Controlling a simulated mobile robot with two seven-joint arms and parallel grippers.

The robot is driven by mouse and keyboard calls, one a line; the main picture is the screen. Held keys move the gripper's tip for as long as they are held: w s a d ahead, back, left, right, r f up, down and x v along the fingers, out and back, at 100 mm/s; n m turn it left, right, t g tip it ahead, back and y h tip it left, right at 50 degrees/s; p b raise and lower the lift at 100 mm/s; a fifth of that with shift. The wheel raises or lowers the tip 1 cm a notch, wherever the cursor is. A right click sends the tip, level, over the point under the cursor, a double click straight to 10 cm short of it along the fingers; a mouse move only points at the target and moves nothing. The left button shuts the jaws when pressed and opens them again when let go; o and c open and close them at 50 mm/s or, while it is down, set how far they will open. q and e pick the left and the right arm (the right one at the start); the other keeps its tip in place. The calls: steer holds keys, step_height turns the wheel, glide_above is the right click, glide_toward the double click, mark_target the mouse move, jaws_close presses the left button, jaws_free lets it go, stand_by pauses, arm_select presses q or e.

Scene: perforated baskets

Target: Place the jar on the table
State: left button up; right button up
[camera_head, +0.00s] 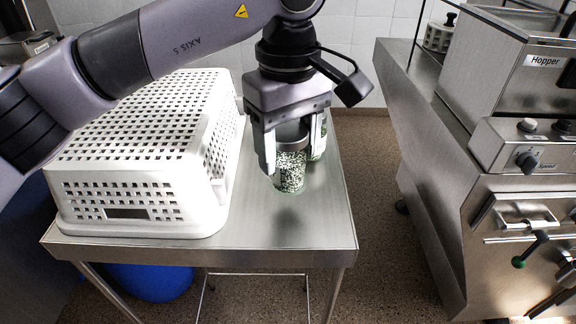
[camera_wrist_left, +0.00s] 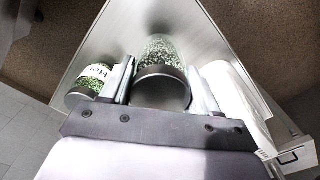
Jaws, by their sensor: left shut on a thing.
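A glass jar (camera_head: 290,172) with green-and-white contents and a dark lid is between the fingers of my left gripper (camera_head: 292,150). The gripper points down and is shut on the jar near its lid. The jar is upright, at or just above the steel table (camera_head: 300,222); I cannot tell whether its base touches. In the left wrist view the jar (camera_wrist_left: 158,50) shows between the two fingers (camera_wrist_left: 160,88), its dark lid nearest the camera. A second, labelled jar (camera_wrist_left: 90,82) stands beside the outer side of one finger; it is partly hidden behind the gripper in the head view. My right gripper is not in view.
A white perforated basket (camera_head: 150,150) covers the left part of the table, close to the gripper. The table's front and right side are clear. A steel machine with a hopper (camera_head: 510,80) stands to the right across a gap. A blue bin (camera_head: 150,281) is under the table.

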mark_target(288, 171)
arm_select(q)
steer(key=shift+f, duration=2.15)
steer(key=shift+f, duration=0.15)
steer(key=o, duration=1.2)
steer(key=shift+c, duration=0.2)
step_height(288, 171, up, 12)
steer(key=shift+r, duration=0.2)
